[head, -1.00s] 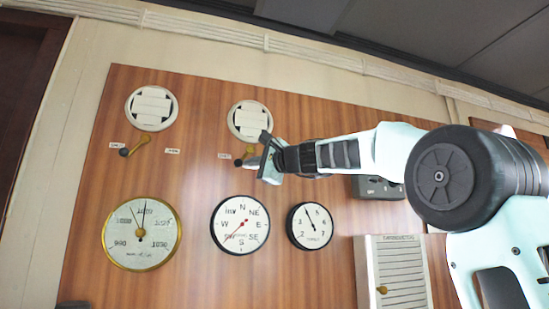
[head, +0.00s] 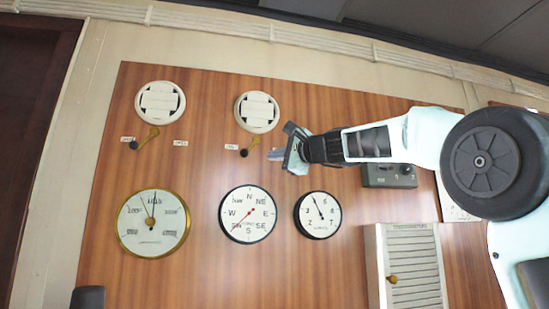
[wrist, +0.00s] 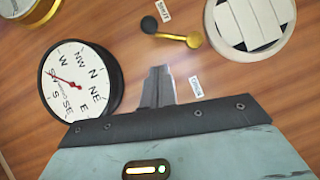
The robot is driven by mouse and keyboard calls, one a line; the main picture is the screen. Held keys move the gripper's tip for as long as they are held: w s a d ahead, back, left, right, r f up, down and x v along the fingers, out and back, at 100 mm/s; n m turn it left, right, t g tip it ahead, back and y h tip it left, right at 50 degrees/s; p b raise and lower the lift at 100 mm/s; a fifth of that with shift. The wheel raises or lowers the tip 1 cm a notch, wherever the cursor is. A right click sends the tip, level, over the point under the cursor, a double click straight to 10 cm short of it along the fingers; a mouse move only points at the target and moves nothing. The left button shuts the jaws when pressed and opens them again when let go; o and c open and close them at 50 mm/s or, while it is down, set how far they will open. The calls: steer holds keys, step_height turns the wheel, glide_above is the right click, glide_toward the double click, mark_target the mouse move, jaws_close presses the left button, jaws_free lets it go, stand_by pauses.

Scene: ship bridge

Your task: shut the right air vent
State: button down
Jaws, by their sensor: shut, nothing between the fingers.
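The right air vent (head: 257,112) is a round white disc with pale slats on the wood panel; it also shows in the wrist view (wrist: 251,22). Below it is its brass lever (head: 252,143), with a black knob (head: 244,153) pointing down and left, beside the left label (head: 231,147). The lever (wrist: 180,39) is unobstructed in the wrist view. My gripper (head: 278,155) is shut and empty, right of the lever and apart from it. In the wrist view its fingertips (wrist: 159,72) are near the other label (wrist: 196,87).
The left vent (head: 160,102) has a similar lever (head: 146,139). Below are a brass gauge (head: 153,224), a compass dial (head: 248,214) and a smaller dial (head: 318,215). A grey box (head: 389,175) and a louvred white cabinet (head: 410,265) are at right.

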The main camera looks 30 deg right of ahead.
steer(key=r+b+v, duration=0.1)
steer(key=b+v, duration=0.1)
steer(key=v, duration=0.6)
steer(key=shift+s+f, duration=0.35)
steer(key=shift+f, duration=0.1)
